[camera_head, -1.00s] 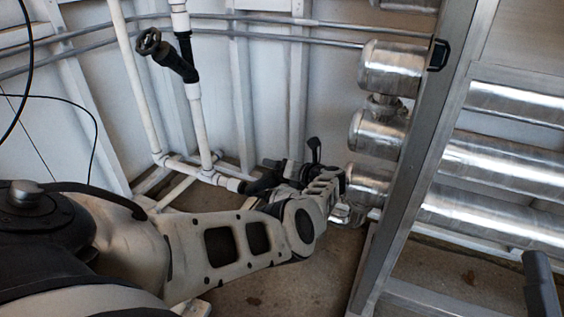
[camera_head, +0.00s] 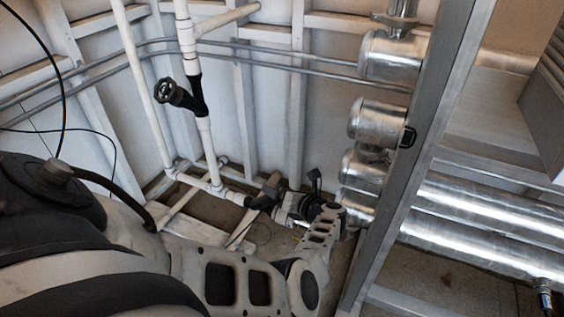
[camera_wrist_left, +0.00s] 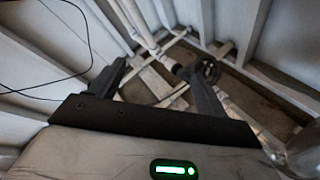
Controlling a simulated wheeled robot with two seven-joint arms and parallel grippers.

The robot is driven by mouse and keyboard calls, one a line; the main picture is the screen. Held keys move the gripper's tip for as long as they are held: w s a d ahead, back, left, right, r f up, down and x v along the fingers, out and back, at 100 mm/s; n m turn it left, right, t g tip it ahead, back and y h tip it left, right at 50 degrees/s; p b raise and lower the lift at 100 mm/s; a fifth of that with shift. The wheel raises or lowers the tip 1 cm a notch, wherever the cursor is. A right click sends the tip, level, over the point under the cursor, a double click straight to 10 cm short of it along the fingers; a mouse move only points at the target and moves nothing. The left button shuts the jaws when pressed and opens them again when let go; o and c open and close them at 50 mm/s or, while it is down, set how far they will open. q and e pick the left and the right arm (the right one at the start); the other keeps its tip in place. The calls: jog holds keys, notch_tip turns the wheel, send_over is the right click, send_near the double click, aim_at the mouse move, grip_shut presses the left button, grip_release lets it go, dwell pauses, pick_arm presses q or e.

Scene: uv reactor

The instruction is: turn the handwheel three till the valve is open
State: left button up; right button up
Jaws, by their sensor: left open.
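A black handwheel (camera_wrist_left: 208,70) on a black valve body stands by the low white pipe, just beyond the right finger in the left wrist view. In the head view, the low valve's black body (camera_head: 262,200) sits at the end of this pipe, partly crowded by my gripper; the wheel is hard to make out there. My left gripper (camera_wrist_left: 157,80) is open, its fingers spread with nothing held between them. Contact with the wheel cannot be told. Another black handwheel (camera_head: 167,92) is higher up on the vertical white pipe. No number marks are readable. My right gripper is out of view.
Shiny metal cylinders (camera_head: 378,122) stand right of my left wrist, behind a grey metal post (camera_head: 425,120). Large metal pipes (camera_head: 480,205) run beyond the post. White ribbed walls close off the back. Thin black cables (camera_wrist_left: 75,50) hang at the left.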

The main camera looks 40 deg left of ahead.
pick_arm(q)
jog(key=shift+s+d+r+p, duration=0.35)
jog(key=shift+s+d+p, duration=0.1)
jog(key=shift+s+d, duration=0.15)
jog(key=shift+s+d+r+p, duration=0.35)
jog(key=shift+s+d+p, duration=0.1)
jog(key=shift+s, duration=0.2)
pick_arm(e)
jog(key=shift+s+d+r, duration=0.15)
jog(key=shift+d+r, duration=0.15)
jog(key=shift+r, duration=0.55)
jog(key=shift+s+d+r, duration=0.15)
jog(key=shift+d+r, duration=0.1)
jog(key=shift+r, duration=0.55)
